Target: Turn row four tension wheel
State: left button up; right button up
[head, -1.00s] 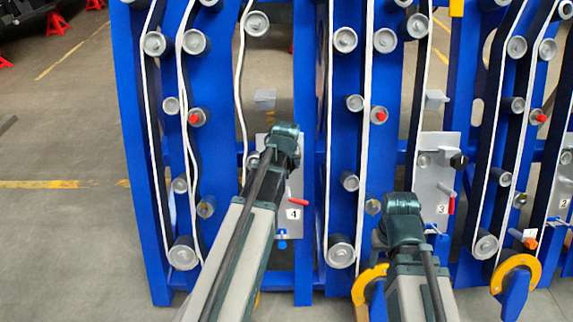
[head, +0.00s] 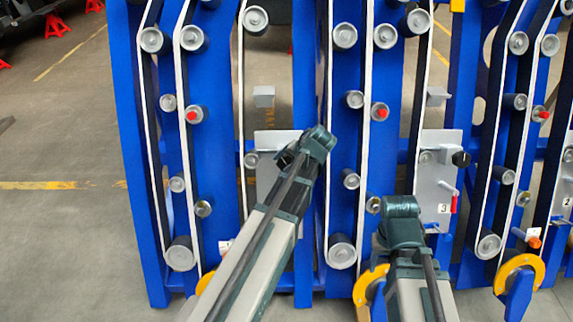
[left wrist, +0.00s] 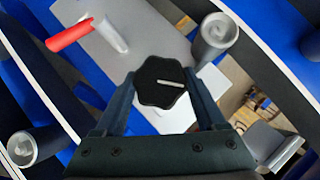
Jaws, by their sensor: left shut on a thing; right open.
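The row four tension wheel is a black lobed knob (left wrist: 160,82) with a pale line pointing right in the left wrist view. My left gripper (left wrist: 160,100) is shut on it, one finger on each side. In the head view my left gripper (head: 287,158) is at the grey row four panel (head: 268,142), mostly hidden by my wrist; the wheel is largely hidden too. My right gripper (head: 402,208) is in front of the frame, left of the row three panel; its jaws are hidden behind the wrist.
A red-tipped lever (left wrist: 70,34) stands on the panel near the wheel. A grey roller (left wrist: 214,36) is close to my left gripper's finger. Blue uprights (head: 310,80) and white belts stand on both sides. The row three panel (head: 437,180) is at right. Open floor (head: 70,230) lies left.

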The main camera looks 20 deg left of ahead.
dwell(0.4)
pick_arm(q)
jog(key=o, duration=1.3)
jog(key=shift+s+d+r+p, duration=0.1)
jog(key=shift+d+r+p, duration=0.1)
jog(key=shift+r+p, duration=0.2)
jog(key=p+v, duration=1)
jog(key=v, duration=0.3)
jog(key=shift+d+f, duration=0.1)
jog(key=shift+f, duration=0.05)
